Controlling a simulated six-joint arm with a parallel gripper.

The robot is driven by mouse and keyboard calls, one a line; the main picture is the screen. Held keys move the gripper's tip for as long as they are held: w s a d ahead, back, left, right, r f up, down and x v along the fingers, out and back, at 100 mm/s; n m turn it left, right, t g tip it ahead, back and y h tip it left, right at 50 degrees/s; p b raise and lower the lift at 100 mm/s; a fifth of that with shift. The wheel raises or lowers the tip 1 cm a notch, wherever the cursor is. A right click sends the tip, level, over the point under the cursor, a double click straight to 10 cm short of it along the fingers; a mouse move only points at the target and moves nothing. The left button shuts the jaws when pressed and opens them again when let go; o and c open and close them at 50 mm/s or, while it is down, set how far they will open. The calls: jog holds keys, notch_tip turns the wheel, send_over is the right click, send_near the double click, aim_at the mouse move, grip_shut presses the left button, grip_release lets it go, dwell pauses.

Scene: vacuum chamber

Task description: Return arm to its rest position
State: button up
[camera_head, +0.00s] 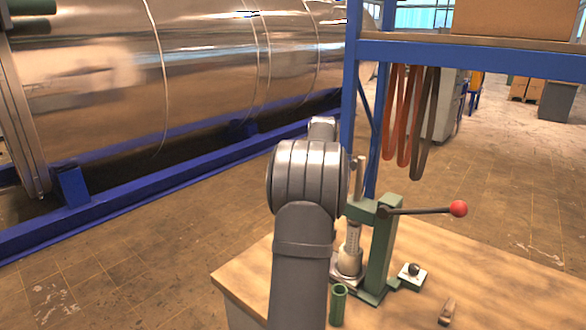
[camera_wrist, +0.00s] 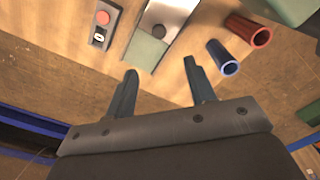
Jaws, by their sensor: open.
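My gripper (camera_wrist: 160,70) shows in the wrist view with its two dark fingers spread apart and nothing between them. Wooden tabletop lies beyond the fingertips, and I see no contact with any thing. In the head view my grey arm rises from the bottom centre in front of the workbench (camera_head: 440,262). My gripper is hidden behind the arm there.
A green lever press (camera_head: 380,250) with a red knob (camera_head: 459,208) stands right of my arm, near a green tube (camera_head: 338,304). A red tube (camera_wrist: 247,31), a blue tube (camera_wrist: 222,57) and a button box (camera_wrist: 104,22) lie past the fingers. A blue rack (camera_head: 455,55) stands behind.

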notch_tip(320, 180, down, 17)
jog(key=shift+r, duration=0.2)
jog(key=shift+a, duration=0.1)
